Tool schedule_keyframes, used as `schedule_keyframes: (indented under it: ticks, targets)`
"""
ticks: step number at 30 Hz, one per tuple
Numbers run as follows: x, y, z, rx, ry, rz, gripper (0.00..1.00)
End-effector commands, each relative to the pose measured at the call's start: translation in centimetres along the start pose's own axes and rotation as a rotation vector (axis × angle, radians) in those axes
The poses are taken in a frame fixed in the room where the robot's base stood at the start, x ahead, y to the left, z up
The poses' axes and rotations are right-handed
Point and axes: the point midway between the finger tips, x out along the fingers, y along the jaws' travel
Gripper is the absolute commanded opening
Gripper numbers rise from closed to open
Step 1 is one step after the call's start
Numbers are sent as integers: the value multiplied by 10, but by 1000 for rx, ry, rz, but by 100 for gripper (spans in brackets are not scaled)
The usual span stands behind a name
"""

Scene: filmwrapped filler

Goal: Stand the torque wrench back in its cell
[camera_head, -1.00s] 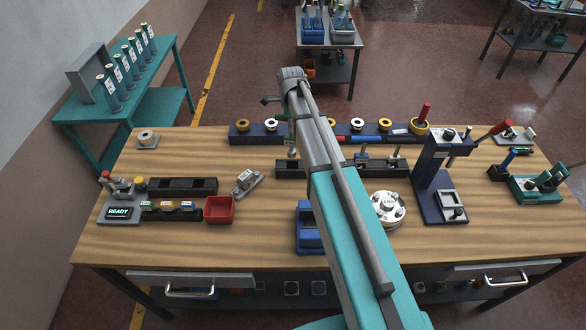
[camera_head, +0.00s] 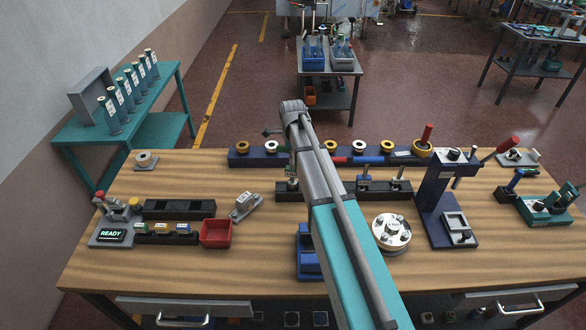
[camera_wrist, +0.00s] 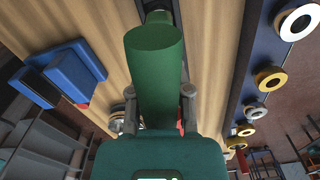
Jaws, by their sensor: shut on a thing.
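My gripper (camera_wrist: 159,108) is shut on a green cylindrical handle (camera_wrist: 155,68), which I take to be the torque wrench. In the head view my arm hides most of the gripper and handle. A small metal part (camera_head: 292,178) shows beside my arm, over the left end of a black rack (camera_head: 400,190). Whether it is inside a cell there or in front of the rack, I cannot tell. Other tools (camera_head: 364,172) stand upright in the rack, to the right of my arm.
A blue rail (camera_head: 257,157) with several rings runs behind the rack. A blue press stand (camera_head: 436,195) and a round silver flange (camera_head: 391,233) stand to the right. Bare wood lies front left.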

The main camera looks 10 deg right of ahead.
Motion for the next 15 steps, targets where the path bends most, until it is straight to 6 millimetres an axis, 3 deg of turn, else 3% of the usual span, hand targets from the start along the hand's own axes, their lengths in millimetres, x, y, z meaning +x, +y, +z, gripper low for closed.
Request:
schedule_keyframes:
  ticks: [8,15]
  targets:
    - [3,0,0,1,0,0,0]
    - [22,0,-1,1,0,0,0]
